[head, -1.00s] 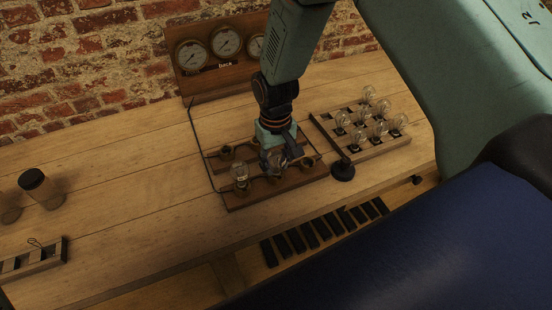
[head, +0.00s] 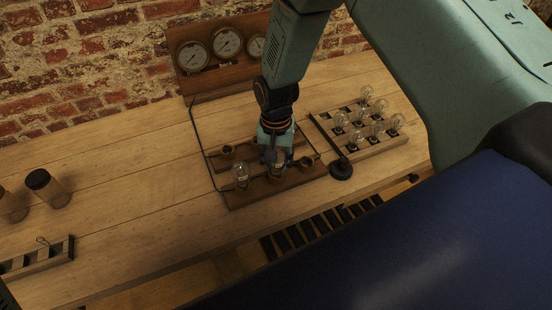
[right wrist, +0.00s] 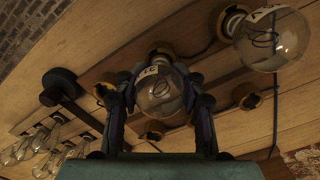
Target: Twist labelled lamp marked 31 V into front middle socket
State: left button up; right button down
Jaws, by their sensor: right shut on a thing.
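My right gripper (head: 274,160) is shut on a clear glass lamp (head: 277,167) above the front middle socket (head: 275,178) of the wooden socket board (head: 235,203). In the right wrist view the lamp (right wrist: 160,95) sits between both fingers, its labelled neck pointing at the brass rim of that socket (right wrist: 160,51). I cannot tell how deep the lamp's base is in the socket. Another labelled lamp (head: 240,175) stands in the front left socket. My left gripper is out of view.
Other sockets, such as the rear left one (head: 227,151), are empty. A lamp rack (head: 378,149) with several lamps stands at right, beside a black round-based part (head: 341,170). A gauge panel (head: 215,80) stands behind.

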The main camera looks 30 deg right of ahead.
jog(key=shift+m, duration=0.5)
jog(key=c, duration=0.7)
grip_release()
